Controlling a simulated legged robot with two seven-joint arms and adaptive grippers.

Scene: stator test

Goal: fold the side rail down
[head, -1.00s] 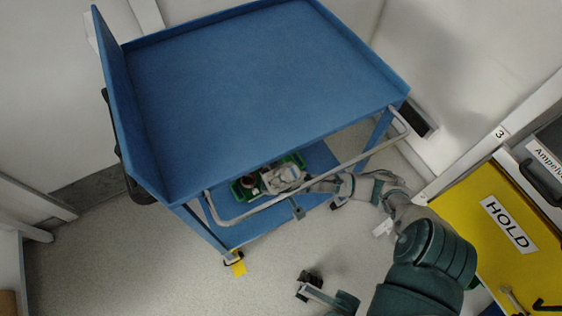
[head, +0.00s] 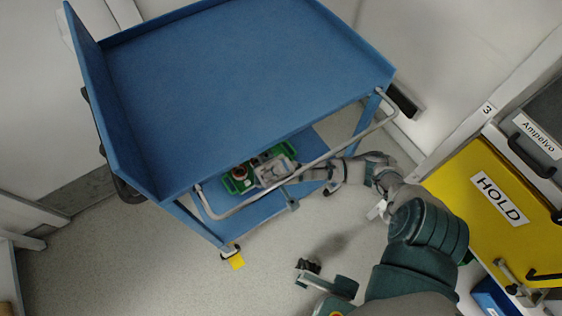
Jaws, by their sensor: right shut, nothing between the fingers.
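The side rail (head: 345,149) is a bent grey tube along the near long side of the blue cart (head: 240,75). In the picture it runs slanting below the edge of the top deck, its ends by the near-left and right corners. My right arm reaches in from the lower right. My right gripper (head: 302,177) is shut and empty at the rail's middle. I cannot tell whether it touches the tube. A small grey bracket (head: 292,205) shows just below the rail.
A green tray (head: 230,184) with grey parts sits on the cart's lower shelf, behind the rail. A yellow HOLD panel (head: 459,183) and drawers stand at the right.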

